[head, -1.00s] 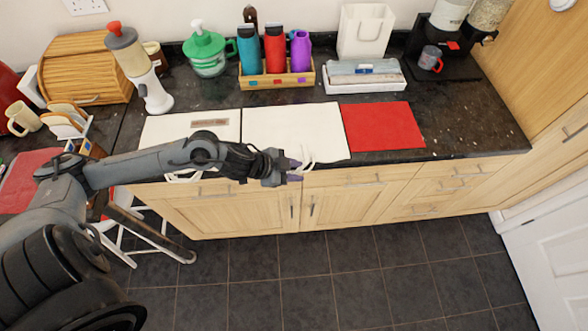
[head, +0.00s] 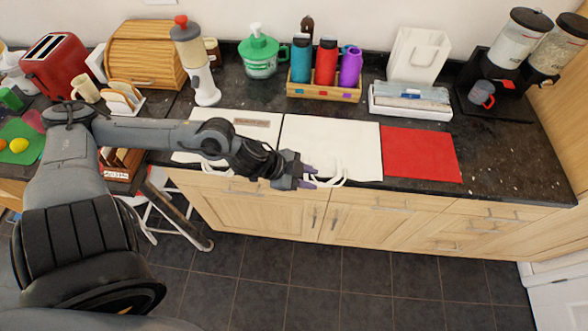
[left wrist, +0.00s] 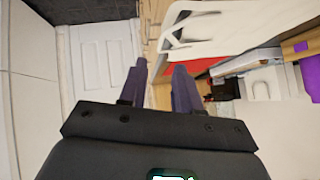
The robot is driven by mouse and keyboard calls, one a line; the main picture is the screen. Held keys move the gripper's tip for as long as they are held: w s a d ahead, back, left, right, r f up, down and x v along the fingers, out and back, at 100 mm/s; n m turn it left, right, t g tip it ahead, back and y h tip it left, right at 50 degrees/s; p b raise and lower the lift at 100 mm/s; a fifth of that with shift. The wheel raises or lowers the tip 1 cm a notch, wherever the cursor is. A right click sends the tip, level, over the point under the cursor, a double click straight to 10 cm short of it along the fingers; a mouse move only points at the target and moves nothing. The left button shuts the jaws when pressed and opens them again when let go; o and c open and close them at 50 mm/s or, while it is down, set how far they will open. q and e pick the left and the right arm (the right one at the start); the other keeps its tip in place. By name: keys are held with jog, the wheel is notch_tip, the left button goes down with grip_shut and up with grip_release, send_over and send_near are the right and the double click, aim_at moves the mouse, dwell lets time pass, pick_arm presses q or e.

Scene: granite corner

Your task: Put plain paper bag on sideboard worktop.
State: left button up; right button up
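A plain white paper bag (head: 332,147) lies flat on the dark worktop (head: 330,112), its white handles hanging over the front edge. It fills the top of the left wrist view (left wrist: 245,32). Beside it lie a white bag with a brown label (head: 225,133) on the left and a red bag (head: 420,155) on the right. My left gripper (head: 309,177) is at the front edge, close by the plain bag's handles. In the left wrist view its purple fingers (left wrist: 160,68) are apart, with nothing visible between them. I cannot tell whether they touch a handle. My right gripper is not in view.
An upright white bag (head: 418,55), a crate of bottles (head: 322,91), a white tray (head: 410,109) and dispensers stand along the back. A white appliance with a red top (head: 205,85), a bread box (head: 150,58) and a red toaster (head: 58,68) are at the left.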

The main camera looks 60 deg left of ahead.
pick_arm(q)
jog(key=s+a+n+y+p, duration=0.3)
jog(key=s+n+y, duration=0.2)
jog(key=s, duration=0.1)
jog(key=s+d+f+n+g, duration=0.1)
jog(key=s+d+f+g, duration=0.1)
jog(key=d, duration=0.4)
jog(key=s+d+f+n+g+h, duration=0.1)
jog(key=s+d+f+g, duration=0.1)
jog(key=s+d, duration=0.3)
jog(key=shift+s+d+n+g, duration=0.2)
jog(key=shift+d+n+g, duration=0.2)
jog(key=shift+d, duration=0.15)
